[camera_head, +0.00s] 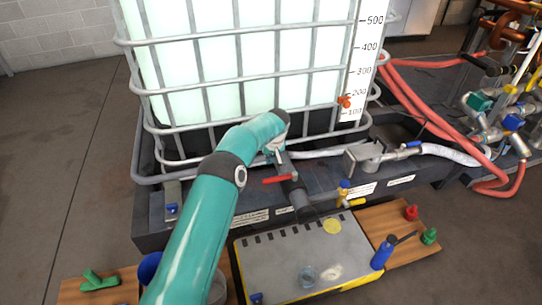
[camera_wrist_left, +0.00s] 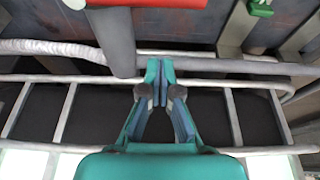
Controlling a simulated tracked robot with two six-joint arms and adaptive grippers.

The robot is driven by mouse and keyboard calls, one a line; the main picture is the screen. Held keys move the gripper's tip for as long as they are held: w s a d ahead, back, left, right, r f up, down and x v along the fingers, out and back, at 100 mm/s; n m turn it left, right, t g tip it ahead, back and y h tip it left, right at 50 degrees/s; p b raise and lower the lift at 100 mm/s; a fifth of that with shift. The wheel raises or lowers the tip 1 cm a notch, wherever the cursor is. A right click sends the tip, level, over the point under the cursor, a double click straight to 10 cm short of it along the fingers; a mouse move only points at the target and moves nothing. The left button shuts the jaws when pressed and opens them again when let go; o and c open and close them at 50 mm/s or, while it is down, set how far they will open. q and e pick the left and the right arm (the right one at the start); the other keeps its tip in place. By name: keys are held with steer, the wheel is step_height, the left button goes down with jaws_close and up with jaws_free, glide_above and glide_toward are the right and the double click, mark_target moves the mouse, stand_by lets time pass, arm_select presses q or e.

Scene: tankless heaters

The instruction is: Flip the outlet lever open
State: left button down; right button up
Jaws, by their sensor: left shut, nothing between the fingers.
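The red outlet lever (camera_head: 277,179) lies crosswise on the dark grey outlet pipe (camera_head: 298,200) at the foot of the caged white tank (camera_head: 290,60). In the left wrist view the lever (camera_wrist_left: 165,3) is a red strip cut off by the top edge, and the grey pipe (camera_wrist_left: 112,42) runs up at upper left. My left gripper (camera_head: 273,150) is by the lower cage bars, just behind the lever in the head view. Its fingers (camera_wrist_left: 160,72) are shut and empty, to the right of the pipe, and appear apart from the lever. My right gripper is in neither view.
Metal cage bars (camera_wrist_left: 250,65) cross close to the fingers. A grey tray (camera_head: 275,260) with a yellow edge sits below the outlet. A blue bottle (camera_head: 382,253) and red and green fittings stand right of it. Red hoses (camera_head: 420,105) lie at right.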

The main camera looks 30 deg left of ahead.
mark_target(277, 179)
arm_select(q)
steer(key=shift+s+d+f+b, duration=0.35)
steer(key=shift+f+b, duration=0.1)
steer(key=shift+f, duration=0.3)
steer(key=shift+s+d+f+b, duration=0.2)
steer(key=shift+d+f+b, duration=0.15)
steer(key=shift+f, duration=0.35)
steer(key=shift+s+d+f+b, duration=0.3)
steer(key=shift+f+b, duration=0.2)
steer(key=shift+f, duration=0.25)
steer(key=shift+s, duration=0.2)
